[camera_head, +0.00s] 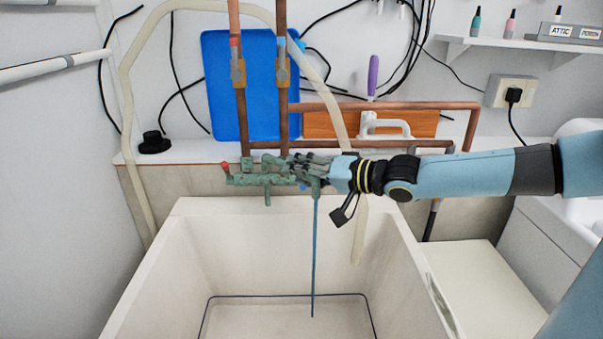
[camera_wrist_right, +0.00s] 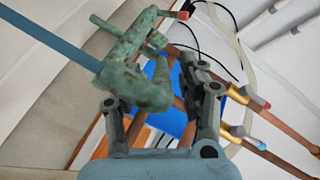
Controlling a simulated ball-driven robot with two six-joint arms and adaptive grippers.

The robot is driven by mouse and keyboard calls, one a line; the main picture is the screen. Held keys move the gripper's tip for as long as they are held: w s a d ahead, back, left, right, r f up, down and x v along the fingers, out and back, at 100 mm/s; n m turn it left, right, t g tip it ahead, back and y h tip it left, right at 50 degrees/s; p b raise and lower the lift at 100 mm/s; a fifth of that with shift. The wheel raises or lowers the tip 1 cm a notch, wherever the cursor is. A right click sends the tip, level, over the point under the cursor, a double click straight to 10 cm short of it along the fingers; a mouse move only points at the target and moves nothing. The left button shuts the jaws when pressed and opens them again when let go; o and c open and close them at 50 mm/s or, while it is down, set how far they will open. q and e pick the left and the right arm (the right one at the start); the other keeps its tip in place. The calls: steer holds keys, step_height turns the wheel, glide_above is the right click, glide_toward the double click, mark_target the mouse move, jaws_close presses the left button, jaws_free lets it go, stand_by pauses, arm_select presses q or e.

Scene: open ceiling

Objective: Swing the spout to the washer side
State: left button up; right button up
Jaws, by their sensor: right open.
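The old green, corroded tap (camera_head: 250,180) sits at the back of the sink, below two copper pipes. Its spout (camera_wrist_right: 125,85) extends to the right in the head view, and a thin blue stream (camera_head: 314,250) runs from its outlet down into the white sink (camera_head: 205,240). My right gripper (camera_head: 308,168) is open at the spout's outlet end. In the right wrist view, its two fingers (camera_wrist_right: 158,88) stand apart on either side of green tap parts. I cannot tell whether either finger touches. My left gripper is not in view.
A white washer-like appliance (camera_head: 535,245) stands at the right. Upright copper pipes (camera_head: 283,100) and a pale hose (camera_head: 130,120) are close behind the tap. A blue board (camera_head: 220,90) leans on the wall.

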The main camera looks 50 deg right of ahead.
steer(key=v, duration=0.7)
steer(key=shift+s, duration=0.2)
stand_by(0.4)
stand_by(0.5)
